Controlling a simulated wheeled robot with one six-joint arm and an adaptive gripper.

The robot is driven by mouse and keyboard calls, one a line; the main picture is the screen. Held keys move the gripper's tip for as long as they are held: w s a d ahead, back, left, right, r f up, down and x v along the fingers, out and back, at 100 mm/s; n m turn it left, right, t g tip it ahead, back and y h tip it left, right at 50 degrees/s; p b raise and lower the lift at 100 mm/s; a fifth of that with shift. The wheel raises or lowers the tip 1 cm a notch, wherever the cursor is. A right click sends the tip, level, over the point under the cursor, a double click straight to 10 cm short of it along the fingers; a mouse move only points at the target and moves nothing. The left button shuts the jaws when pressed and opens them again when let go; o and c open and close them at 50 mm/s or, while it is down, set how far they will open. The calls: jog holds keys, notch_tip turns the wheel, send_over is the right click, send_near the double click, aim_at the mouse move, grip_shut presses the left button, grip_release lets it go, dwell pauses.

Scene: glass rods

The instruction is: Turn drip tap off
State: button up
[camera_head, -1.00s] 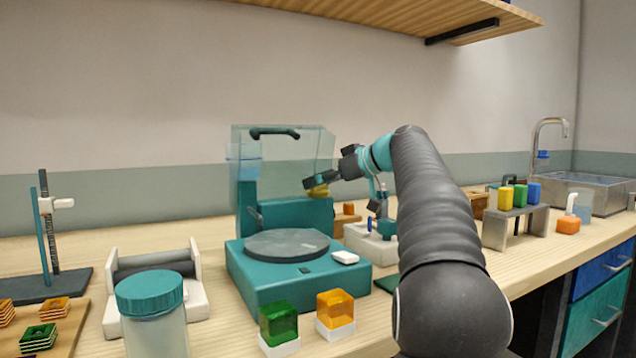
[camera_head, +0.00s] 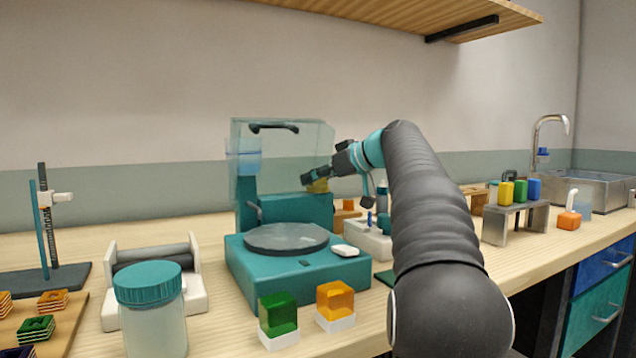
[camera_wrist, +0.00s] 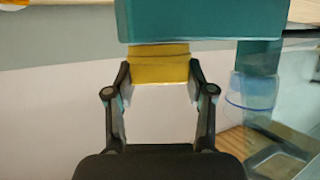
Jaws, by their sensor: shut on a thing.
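The teal machine (camera_head: 318,265) has a round grey disc (camera_head: 285,237), a clear hood (camera_head: 290,150) and a small water tank (camera_head: 246,160) on its column. The tank also shows in the wrist view (camera_wrist: 252,92). My gripper (camera_head: 309,181) is over the machine's rear housing (camera_head: 305,211). In the wrist view my gripper (camera_wrist: 158,72) is shut on a yellow piece (camera_wrist: 158,62), which borders a teal body (camera_wrist: 190,20). I cannot tell whether this piece is part of the drip tap. A dark lever (camera_head: 254,212) sits below the tank.
Green (camera_head: 279,312) and orange (camera_head: 335,300) blocks stand before the machine. A lidded jar (camera_head: 150,290) and a roller stand (camera_head: 155,262) are at left. A rack (camera_head: 514,222) and sink (camera_head: 590,190) are at right. A shelf (camera_head: 400,18) hangs above.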

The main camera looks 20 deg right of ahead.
jog(key=shift+a+f+m+t+h+b, duration=0.15)
jog(key=shift+m+t+h+b, duration=0.35)
jog(key=shift+m+h, duration=1.2)
jog(key=shift+h, duration=0.1)
jog(key=shift+d, duration=0.2)
jog(key=o, duration=1.2)
jog(key=shift+r+n+y, duration=0.2)
jog(key=shift+n+y, duration=0.1)
